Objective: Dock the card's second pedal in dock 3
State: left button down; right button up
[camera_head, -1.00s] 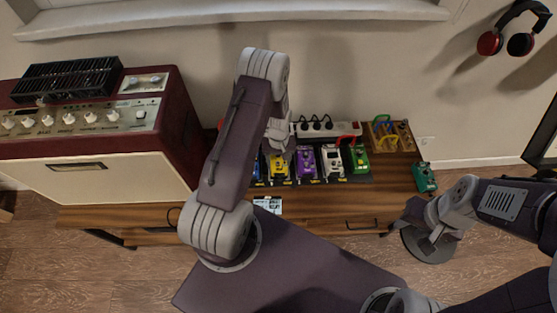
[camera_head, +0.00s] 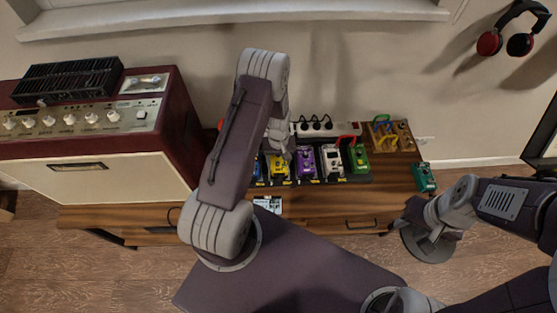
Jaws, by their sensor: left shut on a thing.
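My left gripper (camera_head: 284,150) reaches down over the yellow pedal (camera_head: 279,170) in the pedal row. It is shut on that pedal's far end, as far as I can see; its fingertips are small and partly hidden by my arm. To the right stand a purple pedal (camera_head: 306,163), a white pedal (camera_head: 333,160) and a green pedal (camera_head: 358,158). A blue pedal (camera_head: 258,173) shows partly at the left. The dock numbers are too small to read. A pale card (camera_head: 268,204) lies at the bench's front edge. My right gripper (camera_head: 432,222) hangs right of the bench, its jaws unclear.
The wooden bench (camera_head: 330,207) has free room in front of the row. A power strip (camera_head: 325,129) and a wooden cable holder (camera_head: 398,138) stand behind. The amplifier (camera_head: 100,140) blocks the left.

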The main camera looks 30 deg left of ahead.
pick_arm(q)
jog(key=shift+f+b, duration=0.5)
jog(key=shift+f, duration=0.1)
dwell(0.4)
grip_release()
jog(key=shift+r, duration=0.15)
notch_tip(320, 180, up, 8)
jog(key=p, duration=0.7)
dwell(0.5)
